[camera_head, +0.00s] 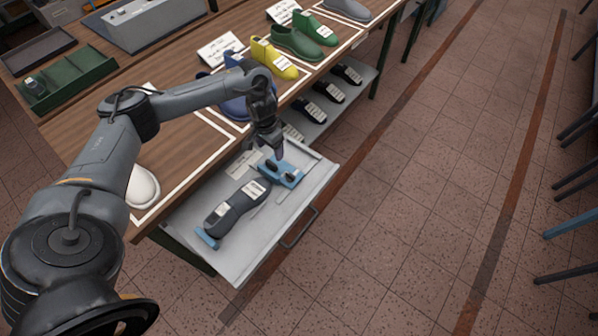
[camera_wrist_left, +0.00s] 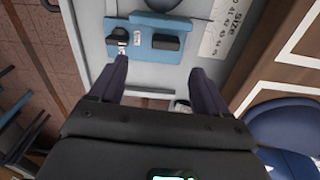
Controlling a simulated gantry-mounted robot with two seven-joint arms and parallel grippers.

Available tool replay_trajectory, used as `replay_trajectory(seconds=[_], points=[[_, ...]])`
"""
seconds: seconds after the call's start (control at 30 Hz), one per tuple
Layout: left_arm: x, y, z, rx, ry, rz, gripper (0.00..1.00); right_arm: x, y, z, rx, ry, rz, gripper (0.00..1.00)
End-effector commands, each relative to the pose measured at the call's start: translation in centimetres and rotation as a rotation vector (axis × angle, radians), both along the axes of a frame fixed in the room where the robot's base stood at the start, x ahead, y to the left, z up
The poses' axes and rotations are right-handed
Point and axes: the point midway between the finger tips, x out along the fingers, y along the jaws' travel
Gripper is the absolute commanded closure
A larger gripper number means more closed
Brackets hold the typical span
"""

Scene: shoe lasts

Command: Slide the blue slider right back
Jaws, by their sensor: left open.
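The blue slider (camera_head: 291,181) is a small blue plate with dark knobs, lying in the pulled-out grey drawer (camera_head: 252,258) at the toe end of a dark shoe last (camera_head: 237,206). In the left wrist view the blue slider (camera_wrist_left: 148,54) shows a black knob at left and a black block at right. My left gripper (camera_head: 275,152) points down just above and behind the slider in the head view. In the left wrist view my left gripper (camera_wrist_left: 158,76) is open and empty, its fingers apart near the slider's edge. My right gripper is not in view.
A blue stop (camera_head: 207,239) sits at the last's other end. A paper size chart (camera_head: 243,165) lies in the drawer. The table (camera_head: 185,140) above holds a yellow last (camera_head: 272,58), a green last (camera_head: 297,43) and others.

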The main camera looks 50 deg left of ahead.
Motion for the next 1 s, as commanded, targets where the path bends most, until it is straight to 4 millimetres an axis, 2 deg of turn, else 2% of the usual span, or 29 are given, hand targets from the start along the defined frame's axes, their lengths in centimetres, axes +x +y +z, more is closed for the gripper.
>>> replay_trajectory(seconds=[0.03, 0.17, 0.7, 1.0], points=[[-0.3, 1.0, -0.1, 0.001, 0.011, 0.037, 0.23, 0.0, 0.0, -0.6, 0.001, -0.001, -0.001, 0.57], [-0.8, 1.9, -0.5, -0.002, 0.030, 0.081, 0.23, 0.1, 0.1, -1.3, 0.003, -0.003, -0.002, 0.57], [-0.9, 1.8, -8.5, -0.004, 0.031, 0.082, 0.23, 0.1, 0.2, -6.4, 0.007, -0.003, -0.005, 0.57], [-0.8, 1.9, -10.3, -0.002, 0.029, 0.080, 0.23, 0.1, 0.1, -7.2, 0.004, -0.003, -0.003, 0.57]])
